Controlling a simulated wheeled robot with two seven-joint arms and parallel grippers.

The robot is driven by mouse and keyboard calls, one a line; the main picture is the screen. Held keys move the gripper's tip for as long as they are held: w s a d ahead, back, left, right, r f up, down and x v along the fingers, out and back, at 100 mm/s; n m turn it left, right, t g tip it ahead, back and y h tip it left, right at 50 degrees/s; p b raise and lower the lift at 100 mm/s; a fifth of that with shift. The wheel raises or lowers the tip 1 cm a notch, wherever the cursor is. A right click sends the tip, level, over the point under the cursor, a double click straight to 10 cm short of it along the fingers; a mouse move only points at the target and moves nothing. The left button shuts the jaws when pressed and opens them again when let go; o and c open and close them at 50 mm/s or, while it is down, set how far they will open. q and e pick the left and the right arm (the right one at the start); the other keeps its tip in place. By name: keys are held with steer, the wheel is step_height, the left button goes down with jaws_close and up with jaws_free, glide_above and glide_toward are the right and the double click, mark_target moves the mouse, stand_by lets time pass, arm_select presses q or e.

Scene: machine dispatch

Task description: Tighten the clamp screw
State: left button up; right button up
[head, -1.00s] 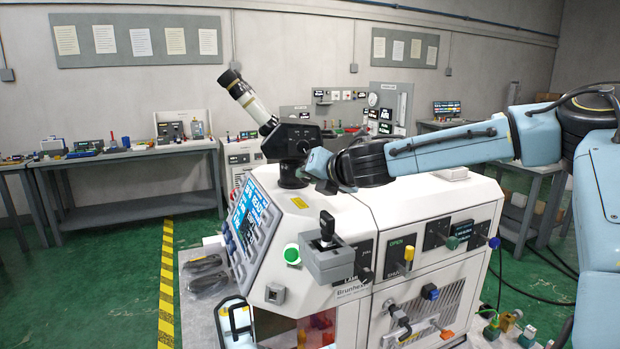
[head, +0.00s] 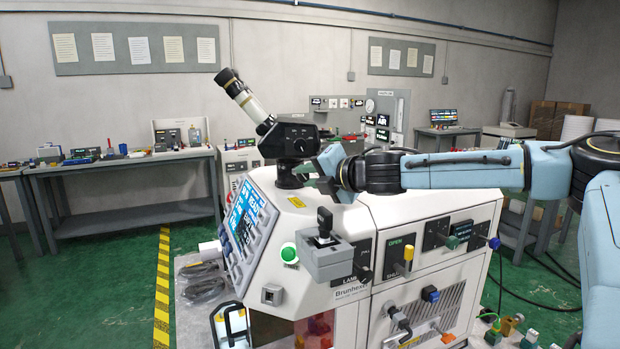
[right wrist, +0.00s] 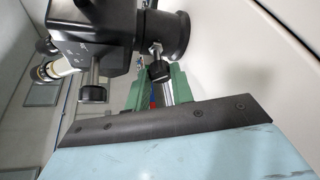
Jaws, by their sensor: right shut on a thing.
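A microscope (head: 288,135) with a white angled eyepiece tube and a black head stands on a short black post on top of the white machine (head: 400,208). In the right wrist view, the clamp screw (right wrist: 159,69) has a black knob and a silver shank, and sits at the black collar of the post. My right gripper (head: 318,172) is beside the post. Its green fingers (right wrist: 158,85) are shut around the clamp screw's knob. In the head view the screw is hidden by the gripper. My left gripper is not in view.
A second black knob (right wrist: 95,88) sticks out of the microscope head near my right gripper. A joystick box (head: 325,253), a green button (head: 289,252) and a sloped screen panel (head: 246,215) are on the machine's near side. A bench (head: 130,165) stands at the left wall.

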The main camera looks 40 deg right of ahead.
steer(key=o, duration=1)
steer(key=shift+s+r, duration=0.1)
steer(key=shift+s, duration=0.05)
steer(key=shift+s+d+r+p, duration=0.1)
steer(key=shift+s+r+p, duration=0.1)
steer(key=shift+s+p, duration=0.15)
steer(key=shift+p+v, duration=0.3)
steer(key=shift+v, duration=1.75)
steer(key=b+v, duration=0.1)
steer(key=v, duration=0.2)
steer(key=b+v, duration=0.2)
steer(key=v, duration=0.1)
steer(key=shift+s+f, duration=0.1)
steer(key=shift+s, duration=1.05)
